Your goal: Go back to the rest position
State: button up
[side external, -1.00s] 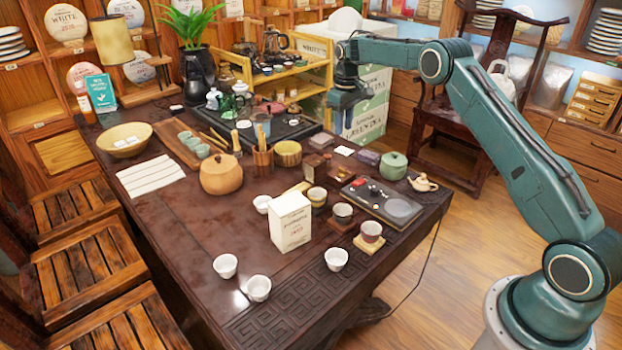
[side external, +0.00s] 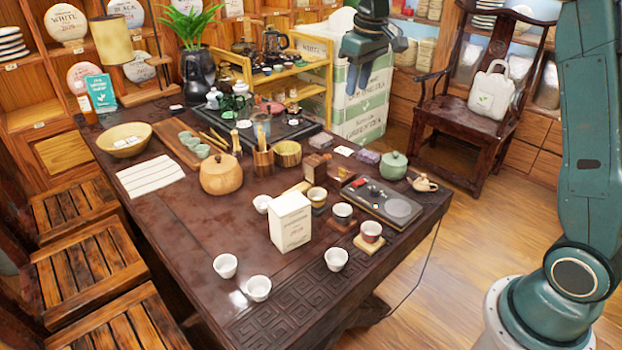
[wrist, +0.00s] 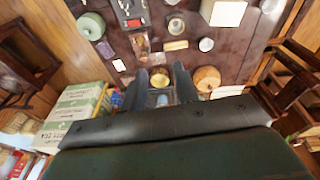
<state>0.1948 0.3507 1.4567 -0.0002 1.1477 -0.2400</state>
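My gripper (side external: 362,78) hangs high at the top of the side view, in front of the stacked tea cartons and clear of the table (side external: 200,225). In the wrist view its two dark fingers (wrist: 161,76) stand apart with nothing held between them. The table and its tea things lie well below the fingertips. My arm is raised, and its upper part runs out of the top of the side view.
A white box (side external: 291,222), several cups, a wooden jar (side external: 221,175) and a green lidded pot (side external: 393,166) stand on the table. Cartons (side external: 361,105) and a wooden shelf stand behind. A chair (side external: 485,100) holds a white bag (side external: 492,90).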

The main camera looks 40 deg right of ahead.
jog(key=s+a+r+t, duration=0.1)
jog(key=s+a+r, duration=0.15)
jog(key=s, duration=0.55)
jog(key=s+a+r+t, duration=0.15)
jog(key=s+a, duration=0.25)
jog(key=s, duration=0.5)
jog(key=s+a+f, duration=0.1)
jog(key=s+f, duration=0.1)
jog(key=s, duration=0.5)
jog(key=s+a+f, duration=0.2)
jog(key=s, duration=0.5)
jog(key=shift+s+f+m+t, duration=0.2)
jog(key=shift+f+m+t, duration=0.1)
jog(key=shift+f+t, duration=0.15)
jog(key=shift+o, duration=0.4)
jog(key=shift+a, duration=0.1)
